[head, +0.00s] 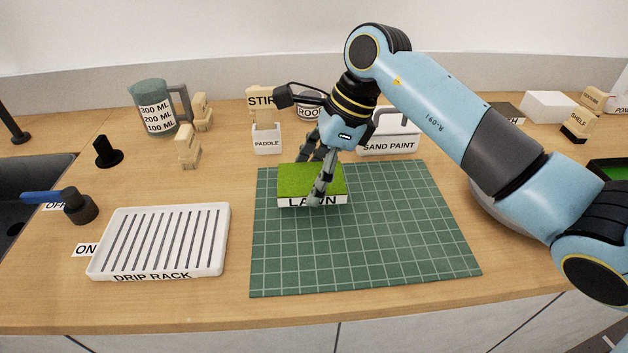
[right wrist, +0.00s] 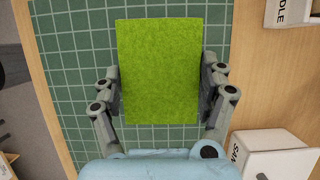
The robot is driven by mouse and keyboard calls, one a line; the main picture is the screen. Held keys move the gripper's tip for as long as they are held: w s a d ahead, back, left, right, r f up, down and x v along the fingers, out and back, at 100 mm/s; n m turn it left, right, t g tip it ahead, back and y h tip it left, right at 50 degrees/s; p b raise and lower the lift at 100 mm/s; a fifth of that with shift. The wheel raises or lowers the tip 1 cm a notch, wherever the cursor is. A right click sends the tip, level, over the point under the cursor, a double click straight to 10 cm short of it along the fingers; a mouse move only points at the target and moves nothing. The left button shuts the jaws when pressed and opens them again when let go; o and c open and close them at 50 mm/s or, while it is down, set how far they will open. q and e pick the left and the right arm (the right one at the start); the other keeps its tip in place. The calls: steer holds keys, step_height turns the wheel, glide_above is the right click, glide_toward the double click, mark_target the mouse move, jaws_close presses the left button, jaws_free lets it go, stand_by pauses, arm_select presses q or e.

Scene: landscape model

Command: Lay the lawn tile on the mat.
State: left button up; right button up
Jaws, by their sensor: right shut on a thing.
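The lawn tile (head: 300,181) is a green grass-topped block with a white side marked LAWN. It is at the back left part of the green gridded mat (head: 370,255). My right gripper (head: 318,180) is shut on the tile, with a finger on each side of it. In the right wrist view the tile (right wrist: 158,70) sits between the two fingers of the gripper (right wrist: 160,90), with the mat (right wrist: 75,60) beneath. I cannot tell whether the tile touches the mat or is just above it. My left gripper is not in view.
A white drip rack (head: 160,240) stands left of the mat. A measuring jug (head: 160,107), a paddle holder (head: 266,139) and a sand paint box (head: 392,142) stand behind. The mat's front and right are clear. The sink (head: 30,200) is far left.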

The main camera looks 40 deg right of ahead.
step_height(320, 180, down, 2)
steer(key=shift+f, duration=0.15)
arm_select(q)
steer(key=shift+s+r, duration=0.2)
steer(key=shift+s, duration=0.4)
arm_select(e)
steer(key=shift+f, duration=0.1)
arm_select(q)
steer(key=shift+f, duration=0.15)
arm_select(e)
steer(key=shift+f, duration=0.15)
steer(key=o, duration=1.1)
steer(key=shift+o, duration=0.2)
steer(key=shift+r, duration=0.25)
steer(key=b+v, duration=0.1)
steer(key=v, duration=1.1)
steer(key=shift+s+f, duration=0.1)
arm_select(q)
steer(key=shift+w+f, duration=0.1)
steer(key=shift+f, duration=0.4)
